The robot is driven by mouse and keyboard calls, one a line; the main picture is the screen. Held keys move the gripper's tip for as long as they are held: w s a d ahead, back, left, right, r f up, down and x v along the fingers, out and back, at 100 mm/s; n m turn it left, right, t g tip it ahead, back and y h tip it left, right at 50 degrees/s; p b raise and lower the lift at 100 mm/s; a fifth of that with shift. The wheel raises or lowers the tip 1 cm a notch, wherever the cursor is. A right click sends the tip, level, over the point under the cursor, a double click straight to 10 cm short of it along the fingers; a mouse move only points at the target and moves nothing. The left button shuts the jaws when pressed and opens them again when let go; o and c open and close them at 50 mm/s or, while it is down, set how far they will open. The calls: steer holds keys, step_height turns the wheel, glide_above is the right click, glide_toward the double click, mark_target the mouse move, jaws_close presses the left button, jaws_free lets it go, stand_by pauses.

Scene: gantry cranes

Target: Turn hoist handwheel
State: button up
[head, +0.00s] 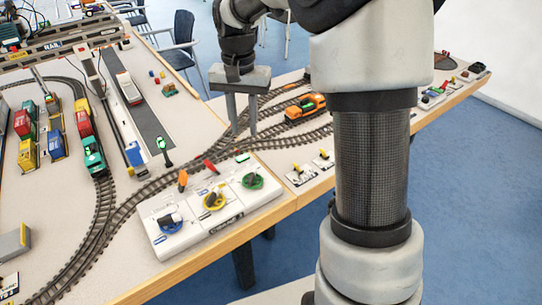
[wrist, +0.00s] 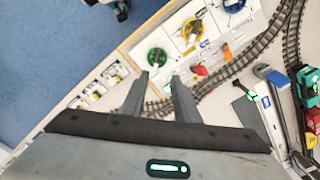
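A white control box (head: 190,232) on the table's front edge carries a blue handwheel (head: 170,222), a yellow handwheel (head: 214,201) and a green handwheel (head: 252,181). Each has a dark knob or handle on it. I cannot read which one is labelled hoist. In the wrist view the green handwheel (wrist: 157,58) is nearest my fingers; the yellow handwheel (wrist: 193,29) and blue handwheel (wrist: 233,3) lie farther off. My gripper (head: 243,132) is open and empty, fingers pointing down, behind the box near the tracks. Its fingers also show in the wrist view (wrist: 161,78).
The gantry crane (head: 60,45) is at the back left. Small switches (head: 300,175) sit right of the box.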

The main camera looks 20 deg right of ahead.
steer(key=b, duration=0.3)
glide_toward(251, 176)
step_height(251, 176, down, 8)
steer(key=shift+w+f, duration=0.1)
steer(key=shift+w, duration=0.05)
steer(key=shift+c, duration=0.4)
jaws_close()
